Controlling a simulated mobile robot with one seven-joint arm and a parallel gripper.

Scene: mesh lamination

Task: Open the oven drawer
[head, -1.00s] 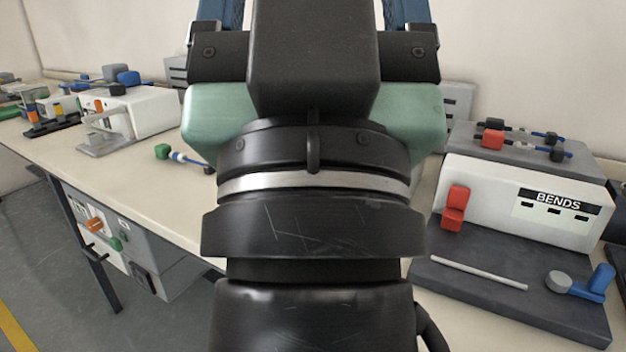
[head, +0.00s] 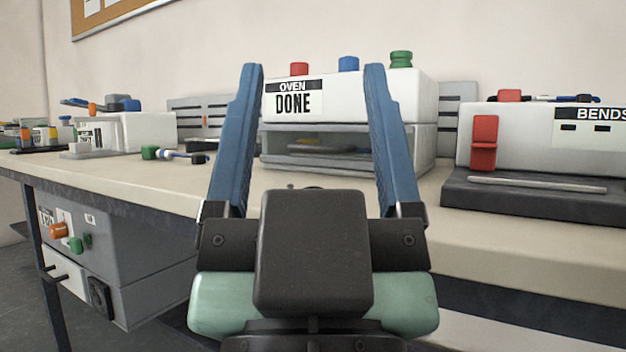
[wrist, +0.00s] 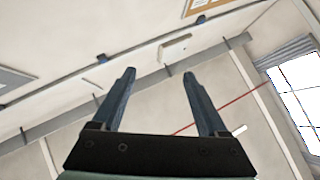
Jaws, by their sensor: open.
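The oven (head: 405,95) is a white box at the back of the bench, with a sign reading "OVEN DONE" and red, blue and green knobs or caps on top. Its drawer front (head: 335,158) is a glassy panel in the lower part and looks shut; its handle is hard to make out. My gripper (head: 313,70) stands in front of the oven in the head view, its two blue fingers apart and pointing up. Nothing is between them. In the wrist view my gripper (wrist: 158,72) is also open and empty, facing wall and ceiling; the oven is not in that view.
The bench top (head: 130,178) is mostly clear in front. At right stands the BENDS machine (head: 540,140) with a red lever and a pale rod. At left are a white device (head: 145,132) and a small green-tipped tool (head: 150,153). A grey control box (head: 110,250) hangs under the bench.

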